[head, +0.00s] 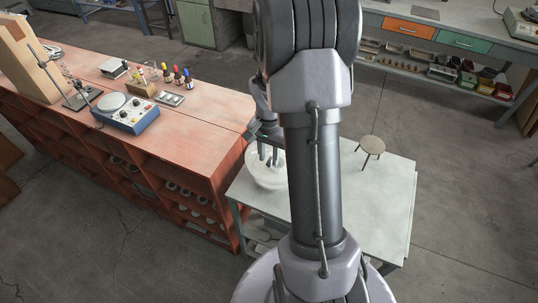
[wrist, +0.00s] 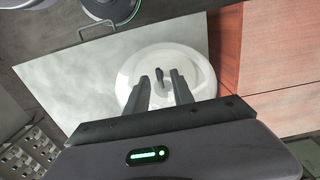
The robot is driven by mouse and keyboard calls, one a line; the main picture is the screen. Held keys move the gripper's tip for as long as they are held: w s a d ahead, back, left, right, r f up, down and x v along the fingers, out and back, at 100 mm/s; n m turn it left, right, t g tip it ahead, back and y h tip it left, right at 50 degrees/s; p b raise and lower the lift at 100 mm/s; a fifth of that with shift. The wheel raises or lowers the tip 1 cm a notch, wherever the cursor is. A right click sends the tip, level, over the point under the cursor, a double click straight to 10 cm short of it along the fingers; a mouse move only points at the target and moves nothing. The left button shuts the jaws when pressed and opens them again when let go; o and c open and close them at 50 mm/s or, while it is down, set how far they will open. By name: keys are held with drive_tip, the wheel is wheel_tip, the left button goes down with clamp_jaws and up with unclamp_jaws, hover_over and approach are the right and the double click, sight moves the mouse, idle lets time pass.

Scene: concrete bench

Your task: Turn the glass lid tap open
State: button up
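The glass lid (wrist: 203,72) is a pale, round, translucent piece on the light table. It also shows in the head view (head: 264,181), partly hidden by my arm. A small dark tap handle (wrist: 159,72) stands near the lid's middle in the wrist view. My gripper (wrist: 160,80) is open above the lid, its two dark fingers on either side of the tap with a gap to each. In the head view my gripper (head: 268,152) points down over the lid. I cannot tell how far the fingertips are from the tap in height.
The light table (head: 390,205) has free room right of my arm, around a small round-topped tripod (head: 372,145). The red bench (head: 190,125) adjoins at left, carrying a blue instrument (head: 128,115) and several small bottles (head: 177,77). Another bench with drawers (head: 410,28) stands behind.

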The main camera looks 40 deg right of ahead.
sight(269, 160)
wheel_tip(269, 160, up, 17)
drive_tip(key=p, duration=0.4)
drive_tip(key=shift+r+p, duration=0.2)
drive_tip(key=shift+p, duration=0.1)
